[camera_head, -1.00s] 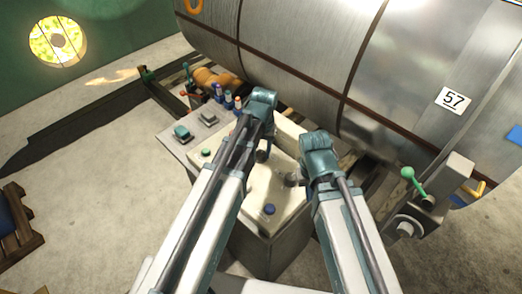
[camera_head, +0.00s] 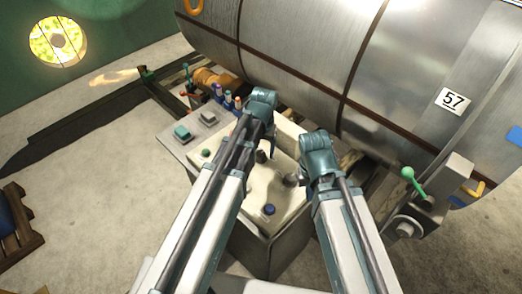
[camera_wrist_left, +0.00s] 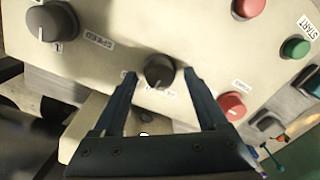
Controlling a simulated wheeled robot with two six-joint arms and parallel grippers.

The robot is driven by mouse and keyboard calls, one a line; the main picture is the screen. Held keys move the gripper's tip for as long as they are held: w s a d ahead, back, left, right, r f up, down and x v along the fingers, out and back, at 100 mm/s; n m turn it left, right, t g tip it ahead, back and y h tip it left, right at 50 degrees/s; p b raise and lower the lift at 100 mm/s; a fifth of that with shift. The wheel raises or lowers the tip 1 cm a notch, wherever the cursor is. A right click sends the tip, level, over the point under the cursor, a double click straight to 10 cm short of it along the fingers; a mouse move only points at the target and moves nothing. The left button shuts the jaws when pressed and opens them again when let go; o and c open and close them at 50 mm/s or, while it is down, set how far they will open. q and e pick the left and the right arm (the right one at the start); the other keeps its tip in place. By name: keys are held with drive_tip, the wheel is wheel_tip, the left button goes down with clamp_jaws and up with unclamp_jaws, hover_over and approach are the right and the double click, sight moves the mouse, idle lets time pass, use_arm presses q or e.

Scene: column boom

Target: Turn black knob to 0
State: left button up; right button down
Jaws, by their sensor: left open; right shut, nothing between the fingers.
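A black knob (camera_wrist_left: 158,70) on the cream control panel (camera_wrist_left: 130,25) shows between the two spread fingers of my left gripper (camera_wrist_left: 158,76) in the left wrist view. The fingers stand on either side of it, apart from it; a label below it is too small to read. A second black knob (camera_wrist_left: 50,22) sits at upper left, with a "1" mark and a "SPEED" label beside it. In the head view the first knob (camera_head: 261,156) is beside my left gripper (camera_head: 271,146), and the second (camera_head: 291,180) is near my right gripper (camera_head: 304,174), which is shut and mostly hidden by its arm.
The panel also carries a red button (camera_wrist_left: 232,106), a green START button (camera_wrist_left: 295,47), another red button (camera_wrist_left: 248,6) and a blue knob (camera_head: 269,209). A large metal drum (camera_head: 300,45) stands close behind the panel. Floor at left (camera_head: 110,190) is clear.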

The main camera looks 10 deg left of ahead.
sight(263, 154)
use_arm(q)
wheel_tip(263, 154, up, 14)
drive_tip(key=p, duration=1.3)
drive_tip(key=shift+d+f, duration=0.15)
drive_tip(key=shift+d, duration=0.1)
drive_tip(key=s+d+f+m+b, duration=0.1)
drive_tip(key=s+f+b, duration=0.1)
drive_tip(key=s+f, duration=0.1)
drive_tip(key=s+d+f+m+b, duration=0.1)
drive_tip(key=s+d+f+b, duration=0.1)
drive_tip(key=s, duration=0.4)
drive_tip(key=s+d+f+m+b, duration=0.1)
drive_tip(key=s+f+b, duration=0.2)
drive_tip(key=s+b, duration=0.1)
drive_tip(key=shift+s+d+f+m+y, duration=0.3)
drive_tip(key=shift+d+f+y, duration=0.1)
drive_tip(key=shift+s+b, duration=0.15)
drive_tip(key=shift+b, duration=0.15)
drive_tip(key=shift+d, duration=0.1)
